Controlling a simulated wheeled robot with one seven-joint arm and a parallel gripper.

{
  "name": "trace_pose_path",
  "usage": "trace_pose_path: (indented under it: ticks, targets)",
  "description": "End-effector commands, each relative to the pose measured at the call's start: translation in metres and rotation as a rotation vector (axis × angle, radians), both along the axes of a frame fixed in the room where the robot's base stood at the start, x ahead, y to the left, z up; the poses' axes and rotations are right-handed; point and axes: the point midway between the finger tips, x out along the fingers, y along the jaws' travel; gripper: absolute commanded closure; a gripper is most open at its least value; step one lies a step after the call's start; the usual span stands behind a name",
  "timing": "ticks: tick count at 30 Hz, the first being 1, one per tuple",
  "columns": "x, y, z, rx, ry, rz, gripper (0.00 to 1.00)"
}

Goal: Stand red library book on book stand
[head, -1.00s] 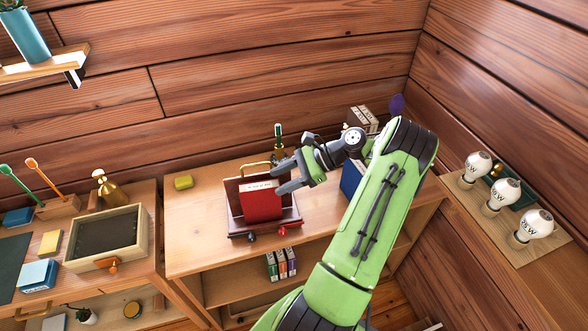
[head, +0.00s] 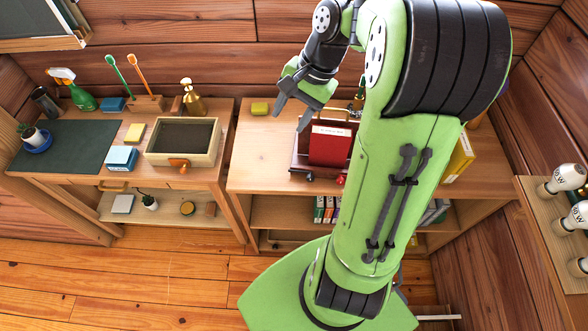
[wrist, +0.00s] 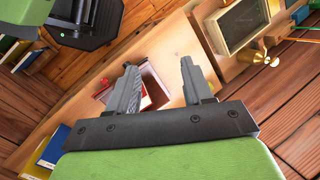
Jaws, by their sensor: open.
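The red library book (head: 329,146) stands upright, leaning back slightly, on the dark brown book stand (head: 302,157) on the light wood shelf top. A pale label runs along the book's upper edge. My gripper (head: 291,111) is open and empty, above and to the left of the book, apart from it. In the wrist view my gripper (wrist: 158,88) shows its two fingers spread with nothing between them. My arm hides the right side of the stand in the head view.
A yellow block (head: 260,109) lies on the shelf top to the left of the stand. A wooden tray (head: 184,141) and a brass bottle (head: 192,97) are on the left desk. A yellow book (head: 460,158) stands right of my arm. The shelf top's front left is clear.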

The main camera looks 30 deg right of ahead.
Motion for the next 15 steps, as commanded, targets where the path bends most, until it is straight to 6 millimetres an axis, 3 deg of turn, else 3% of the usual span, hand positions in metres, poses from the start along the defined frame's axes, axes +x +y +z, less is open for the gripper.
trace_pose_path:
  ticks: [1,6,10,15]
  targets:
    - [-0.012,0.028,0.015,-0.1,-0.046,0.118,0.49]
    - [-0.073,0.085,0.047,-0.39,-0.235,0.504,0.49]
    - [-0.122,0.097,0.054,-0.539,-0.38,0.739,0.49]
    - [-0.149,0.095,0.051,-0.619,-0.471,0.881,0.49]
